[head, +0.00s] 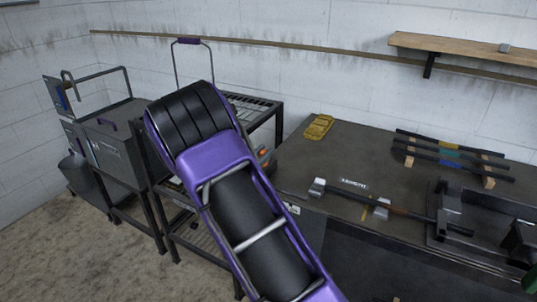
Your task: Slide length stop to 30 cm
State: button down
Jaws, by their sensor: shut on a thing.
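My purple and black arm fills the middle of the head view, and its end is hidden behind its own links, so my gripper and whatever it may hold are not visible. A dark stand with slatted rollers (252,104) shows partly behind the arm.
A dark bench (330,150) at right holds a yellow tray (319,127), a long bar tool (405,212) and several coloured bars on a wooden rack (452,158). A grey machine (118,148) stands at left. A wooden shelf (460,48) is on the wall. Floor is clear at lower left.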

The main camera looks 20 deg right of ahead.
jog(key=c, duration=0.6)
grip_release()
jog(key=shift+c, duration=0.2)
jog(key=shift+s, duration=0.1)
jog(key=v, duration=1.7)
jog(key=shift+a+p, duration=0.2)
jog(key=shift+p, duration=0.15)
jog(key=shift+r, duration=0.15)
